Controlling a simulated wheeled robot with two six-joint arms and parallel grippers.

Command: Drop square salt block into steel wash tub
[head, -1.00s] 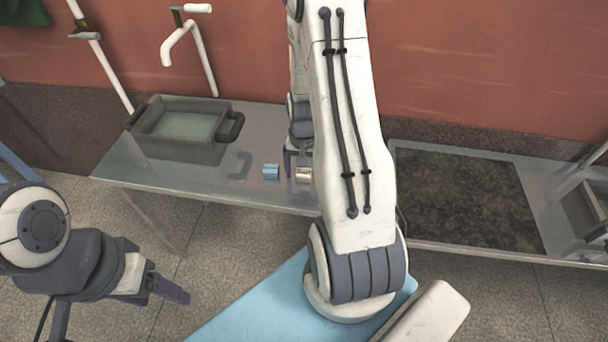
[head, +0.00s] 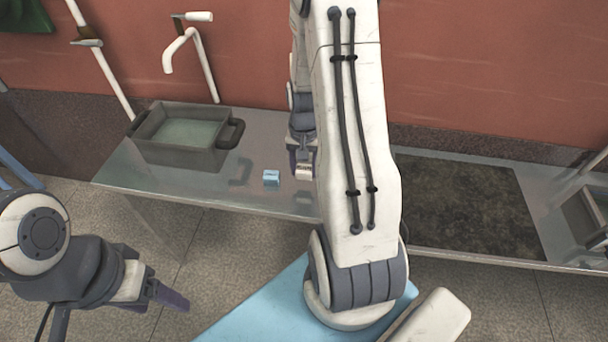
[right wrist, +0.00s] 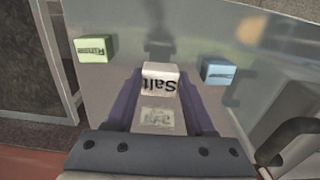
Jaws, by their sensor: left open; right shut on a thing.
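The white salt block (right wrist: 161,80), with "Salt" printed on it, is between the fingers of my right gripper (right wrist: 162,104) in the right wrist view. The right gripper is shut on it. In the head view the block (head: 304,173) shows beside my right arm, which hides part of that gripper. A faint reflection of the block lies on the shiny table below it, so it appears held just above the surface. The steel wash tub (head: 178,152) stands to the left on the table, with pale water inside. My left gripper (head: 170,295) is open and empty, low at the left in front of the table.
A blue block (head: 271,177) sits on the metal table (head: 150,178) between the tub and the salt block. A green block (right wrist: 95,48) shows in the right wrist view. A white tap (head: 190,50) stands behind the tub. A dark mat (head: 465,205) lies at right.

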